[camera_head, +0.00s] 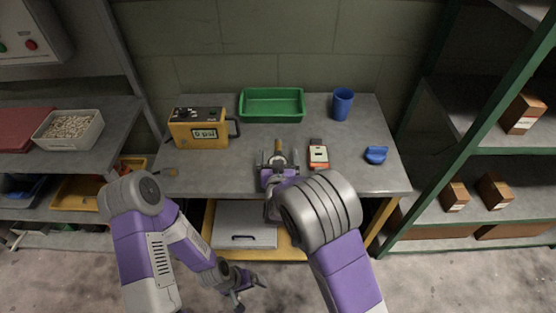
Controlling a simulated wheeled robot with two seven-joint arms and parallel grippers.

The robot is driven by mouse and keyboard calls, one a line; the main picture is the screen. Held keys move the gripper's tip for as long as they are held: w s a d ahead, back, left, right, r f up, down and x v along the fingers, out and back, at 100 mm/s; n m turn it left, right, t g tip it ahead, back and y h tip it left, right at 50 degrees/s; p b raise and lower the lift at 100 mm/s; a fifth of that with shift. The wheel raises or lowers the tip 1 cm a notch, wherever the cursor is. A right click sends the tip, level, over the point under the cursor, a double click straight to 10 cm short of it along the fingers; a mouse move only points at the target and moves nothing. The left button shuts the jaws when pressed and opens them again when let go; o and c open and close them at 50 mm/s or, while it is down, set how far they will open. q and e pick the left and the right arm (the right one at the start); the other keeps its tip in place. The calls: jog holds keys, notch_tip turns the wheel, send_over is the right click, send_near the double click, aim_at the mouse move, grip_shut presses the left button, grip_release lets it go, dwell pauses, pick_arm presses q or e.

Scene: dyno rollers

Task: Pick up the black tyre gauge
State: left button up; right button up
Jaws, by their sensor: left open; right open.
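I cannot clearly make out the black tyre gauge; it may be partly hidden by my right gripper. My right gripper (276,160) is open above the front middle of the grey table. A small brass-coloured piece (278,144) shows just beyond its fingertips, and what it belongs to is hidden. I cannot tell whether the fingers touch it. My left gripper (253,290) is open and empty, low in front of the table, away from the tabletop things.
A yellow box reading psi (196,130), a green tray (272,104), a blue cup (342,103), a red-and-white device (318,155) and a blue object (376,154) stand on the table (347,182). A grey drawer case (240,237) lies below. Shelves flank both sides.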

jog(key=shift+c, duration=0.2)
jog(key=c, duration=1.1)
jog(key=shift+o, duration=0.2)
jog(key=shift+r, duration=0.15)
